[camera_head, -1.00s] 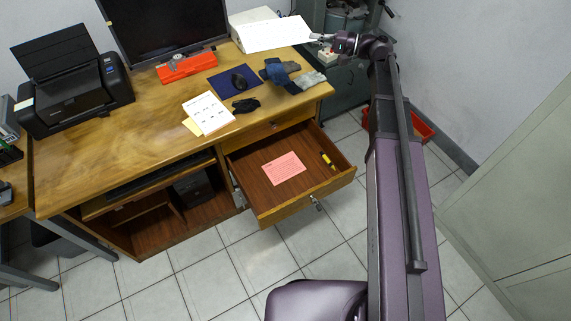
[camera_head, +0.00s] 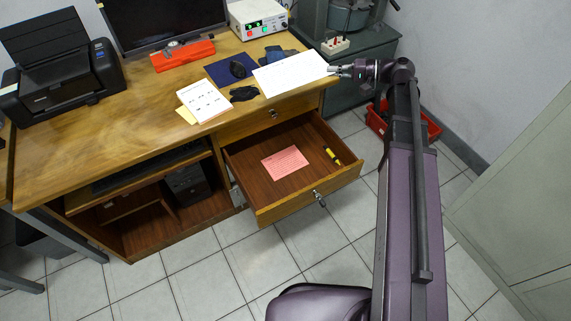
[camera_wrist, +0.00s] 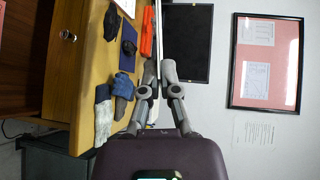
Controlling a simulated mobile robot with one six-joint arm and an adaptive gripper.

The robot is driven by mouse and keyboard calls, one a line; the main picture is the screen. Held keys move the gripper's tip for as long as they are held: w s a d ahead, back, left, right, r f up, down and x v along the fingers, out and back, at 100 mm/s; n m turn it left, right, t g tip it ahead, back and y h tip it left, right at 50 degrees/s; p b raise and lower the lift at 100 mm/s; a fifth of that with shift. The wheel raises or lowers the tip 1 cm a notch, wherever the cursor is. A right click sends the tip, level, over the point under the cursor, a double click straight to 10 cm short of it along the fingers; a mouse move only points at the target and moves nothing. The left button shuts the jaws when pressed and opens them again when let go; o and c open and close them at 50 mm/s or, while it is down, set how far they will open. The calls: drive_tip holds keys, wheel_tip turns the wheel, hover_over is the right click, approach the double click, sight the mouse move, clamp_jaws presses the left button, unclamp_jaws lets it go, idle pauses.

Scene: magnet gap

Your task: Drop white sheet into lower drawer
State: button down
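The white sheet (camera_head: 290,74) is held out flat at the right end of the desk in the head view. My gripper (camera_head: 334,71) is shut on its right edge. In the wrist view the sheet (camera_wrist: 158,35) shows edge-on as a thin line between the fingertips of my gripper (camera_wrist: 158,68). The lower drawer (camera_head: 290,211) is pulled open below and in front of the sheet. Inside it lie a pink paper (camera_head: 285,163) and a yellow marker (camera_head: 332,156). The sheet hides part of the dark gloves behind it.
The drawer above (camera_head: 273,114) is closed. A white power supply (camera_head: 259,18), an orange-red level (camera_head: 183,55), a mouse on a blue pad (camera_head: 222,72) and a white card (camera_head: 205,100) are on the desk. A red crate (camera_head: 433,128) stands on the floor at right.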

drive_tip(key=s+d+f+h+b, duration=0.1)
drive_tip(key=s+f+b, duration=0.3)
drive_tip(key=f, duration=0.4)
drive_tip(key=s+d+f+n+g+h+b, duration=0.1)
drive_tip(key=s+d+f+b, duration=0.2)
drive_tip(key=f+b, duration=0.4)
drive_tip(key=s+d+f+g+h+b, duration=0.1)
drive_tip(key=s+d+f+b, duration=0.2)
drive_tip(key=s+f+b, duration=0.2)
drive_tip(key=shift+s+f+n+b, duration=0.3)
drive_tip(key=shift+f+b, duration=0.3)
drive_tip(key=shift+f, duration=1.2)
drive_tip(key=shift+d, duration=0.1)
drive_tip(key=w+a, duration=1.2)
drive_tip(key=w, duration=0.5)
wheel_tip(320, 180, down, 7)
drive_tip(key=s+b, duration=0.1)
drive_tip(key=b, duration=0.5)
drive_tip(key=shift+d+r+b, duration=0.15)
drive_tip(key=shift+d+b, duration=0.1)
drive_tip(key=shift+b, duration=0.1)
